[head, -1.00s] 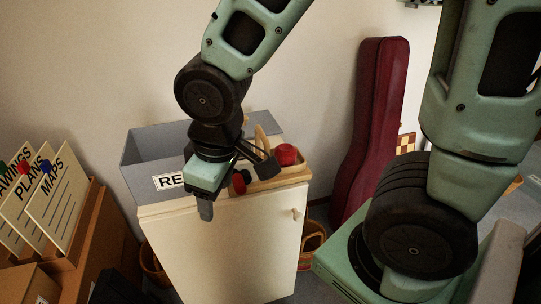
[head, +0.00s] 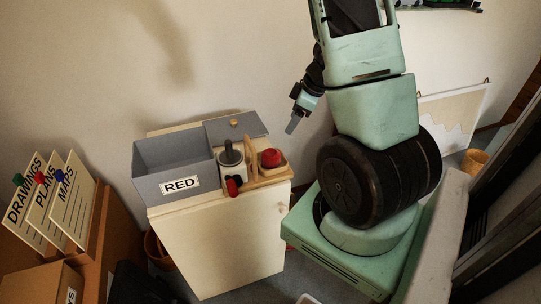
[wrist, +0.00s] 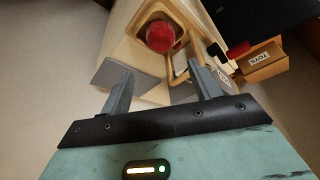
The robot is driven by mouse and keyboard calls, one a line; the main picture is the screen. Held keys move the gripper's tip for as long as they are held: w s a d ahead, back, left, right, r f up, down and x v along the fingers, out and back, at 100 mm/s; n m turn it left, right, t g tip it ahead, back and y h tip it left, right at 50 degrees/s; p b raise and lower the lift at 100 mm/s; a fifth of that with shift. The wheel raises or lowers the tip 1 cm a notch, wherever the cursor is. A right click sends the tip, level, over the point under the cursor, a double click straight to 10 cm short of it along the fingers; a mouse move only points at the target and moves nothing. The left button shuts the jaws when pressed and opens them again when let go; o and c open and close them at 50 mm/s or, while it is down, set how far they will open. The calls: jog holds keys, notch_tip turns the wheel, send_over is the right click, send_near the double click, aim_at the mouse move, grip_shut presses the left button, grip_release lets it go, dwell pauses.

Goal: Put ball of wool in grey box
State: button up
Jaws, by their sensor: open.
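The red ball (head: 270,157), which looks like the ball of wool, sits in a wooden tray (head: 262,181) on top of the cream cabinet. It also shows in the wrist view (wrist: 160,36), ahead of and between my open fingers. The grey box (head: 147,187), labelled RED, stands at the left of the cabinet top with its top open on the left part. My gripper (head: 292,127) is open and empty, up and to the right of the ball, apart from it. Its two fingers show in the wrist view (wrist: 162,85).
A grey and white object (head: 230,155) and a small red and black item (head: 233,187) stand between box and ball. File boards (head: 62,200) are at left. Floor lies around the cream cabinet (head: 220,245).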

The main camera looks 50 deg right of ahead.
jog(key=b, duration=0.3)
send_near(273, 153)
jog(key=x, duration=0.5)
jog(key=shift+d+f, duration=0.1)
jog(key=shift+d, duration=0.1)
jog(key=shift+x, duration=2.75)
jog(key=c, duration=0.7)
